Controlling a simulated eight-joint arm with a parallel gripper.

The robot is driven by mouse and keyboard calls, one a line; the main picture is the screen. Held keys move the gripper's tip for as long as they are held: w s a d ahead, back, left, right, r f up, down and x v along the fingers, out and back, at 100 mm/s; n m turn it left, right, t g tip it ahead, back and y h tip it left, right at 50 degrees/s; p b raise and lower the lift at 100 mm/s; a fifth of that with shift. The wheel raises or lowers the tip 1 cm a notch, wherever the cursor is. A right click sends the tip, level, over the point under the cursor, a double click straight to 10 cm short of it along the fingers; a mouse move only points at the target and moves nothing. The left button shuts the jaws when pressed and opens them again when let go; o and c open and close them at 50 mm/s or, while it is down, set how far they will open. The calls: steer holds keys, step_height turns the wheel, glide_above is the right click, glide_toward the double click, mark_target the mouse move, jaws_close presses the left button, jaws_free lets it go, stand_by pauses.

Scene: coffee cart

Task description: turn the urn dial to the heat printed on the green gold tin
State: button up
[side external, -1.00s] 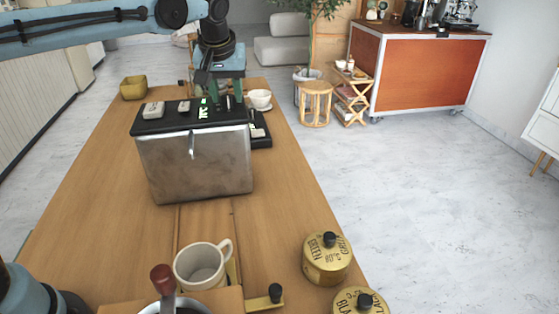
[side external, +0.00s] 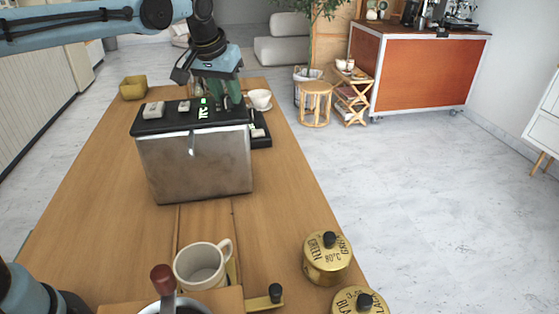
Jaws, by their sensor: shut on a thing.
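The green gold tin (side external: 327,262) stands on the right side of the wooden counter; its label reads GREEN 80°C. A black knob tops its lid. A steel box-shaped unit with a black top (side external: 195,165), seemingly the urn, stands mid-counter with a small lever on its near face. My gripper (side external: 224,95) is at the far side of this unit, tilted, with its green fingers pointing down. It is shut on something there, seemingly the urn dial. The unit hides the fingertips, the dial and its setting.
A second gold tin (side external: 359,302) is cut off at the bottom edge. A cream mug (side external: 202,265) and a red-brown knobbed handle (side external: 163,279) are in front. The counter's left side is clear.

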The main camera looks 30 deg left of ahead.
steer(key=m+h, duration=0.1)
steer(key=m, duration=0.3)
steer(key=shift+a+h, duration=0.1)
steer(key=shift+h, duration=0.3)
steer(key=shift+m+h, duration=0.5)
steer(key=shift+m, duration=1.2)
steer(key=o, duration=1)
steer(key=shift+o, duration=0.2)
steer(key=shift+r, duration=0.15)
steer(key=v, duration=1.2)
steer(key=shift+a, duration=0.15)
